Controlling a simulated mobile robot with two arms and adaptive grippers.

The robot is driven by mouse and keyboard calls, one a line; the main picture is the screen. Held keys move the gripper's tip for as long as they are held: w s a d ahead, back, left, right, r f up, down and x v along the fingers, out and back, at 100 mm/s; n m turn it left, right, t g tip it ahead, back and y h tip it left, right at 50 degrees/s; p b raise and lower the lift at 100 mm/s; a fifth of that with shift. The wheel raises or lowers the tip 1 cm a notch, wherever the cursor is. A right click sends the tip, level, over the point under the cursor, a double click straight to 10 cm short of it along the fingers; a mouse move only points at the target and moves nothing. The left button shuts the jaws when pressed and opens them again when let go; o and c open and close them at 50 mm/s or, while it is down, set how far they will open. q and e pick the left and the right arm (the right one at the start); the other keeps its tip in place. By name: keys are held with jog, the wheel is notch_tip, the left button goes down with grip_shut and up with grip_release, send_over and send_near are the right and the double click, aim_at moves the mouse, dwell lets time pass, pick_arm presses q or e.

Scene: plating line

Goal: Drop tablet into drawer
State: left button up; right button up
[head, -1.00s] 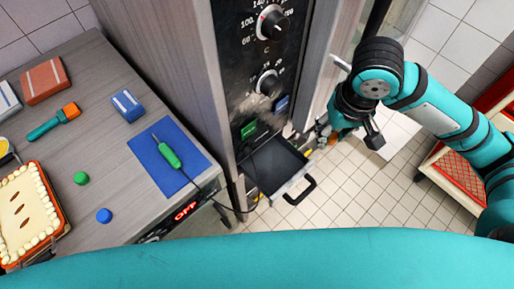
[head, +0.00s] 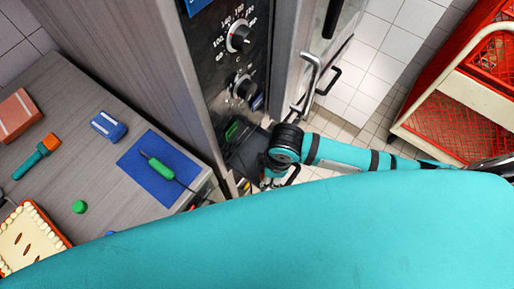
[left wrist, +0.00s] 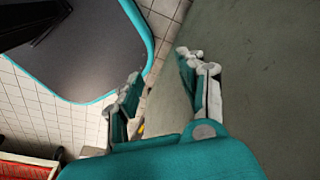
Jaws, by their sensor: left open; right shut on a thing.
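The drawer (head: 243,152) is pulled out low at the foot of the dark control panel in the head view. Its dark inside shows only in part, because my right wrist covers much of it. My right gripper (head: 270,182) points down over the drawer's front part, near its handle (head: 294,174). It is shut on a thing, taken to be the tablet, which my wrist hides. I cannot tell how high it is above the drawer floor. My left gripper (left wrist: 160,68) is open and empty in the left wrist view, away from the drawer.
A counter on the left holds a blue mat (head: 138,179) with a green tool (head: 158,166), a blue block (head: 108,126), and a cake tray (head: 65,240). The panel with knobs (head: 241,38) rises behind the drawer. A red rack (head: 440,125) stands at the right; tiled floor lies between.

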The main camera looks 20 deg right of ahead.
jog(key=p, duration=0.2)
send_near(257, 151)
jog(key=shift+s+a+f, duration=0.2)
jog(key=shift+s+a, duration=0.25)
jog(key=shift+s, duration=0.1)
jog(key=shift+s+a+f, duration=0.2)
jog(key=shift+s+a, duration=0.2)
jog(key=shift+s, duration=0.2)
jog(key=shift+w, duration=0.3)
notch_tip(257, 151, down, 3)
jog(key=shift+p, duration=0.4)
jog(key=shift+f, duration=0.3)
pick_arm(q)
jog(key=r, duration=0.2)
jog(key=d+r, duration=0.1)
jog(key=shift+s+r, duration=0.1)
jog(key=shift+s, duration=0.25)
pick_arm(e)
jog(key=shift+f, duration=0.2)
pick_arm(q)
jog(key=shift+f, duration=0.2)
pick_arm(e)
jog(key=shift+f, duration=0.35)
pick_arm(q)
jog(key=shift+b, duration=0.3)
pick_arm(e)
jog(key=shift+f, duration=0.15)
